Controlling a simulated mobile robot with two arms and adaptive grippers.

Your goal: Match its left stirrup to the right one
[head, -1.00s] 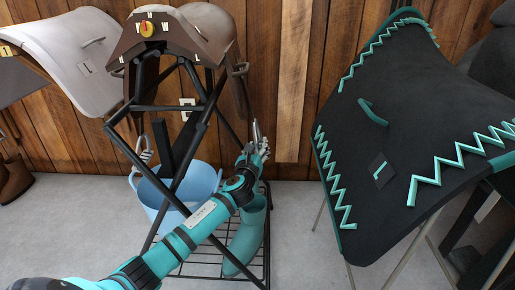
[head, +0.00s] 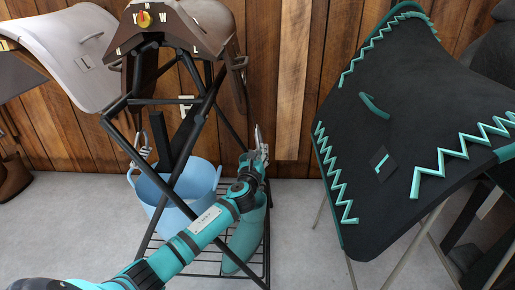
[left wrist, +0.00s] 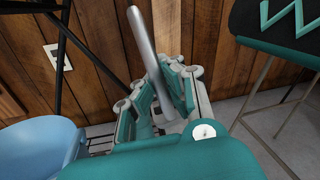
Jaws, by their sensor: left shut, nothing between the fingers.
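A brown saddle (head: 190,40) with a red and yellow dial on its front sits on a black folding rack (head: 196,110). A metal stirrup (head: 144,152) hangs low at its left side in the picture. My left gripper (head: 257,153) is to the right of the rack, above a teal boot, and shut. In the left wrist view its teal and grey fingers (left wrist: 165,100) show near a grey metal bar (left wrist: 143,42), which rises past them. I cannot tell what the bar belongs to. No stirrup is clear at the right side. My right gripper is out of view.
A blue bucket (head: 172,190) stands behind the rack's legs. A teal boot (head: 247,240) is on the wire shelf below my left arm. A black pad with teal zigzag trim (head: 400,120) covers a stand at the right. A white saddle (head: 80,50) is at the left.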

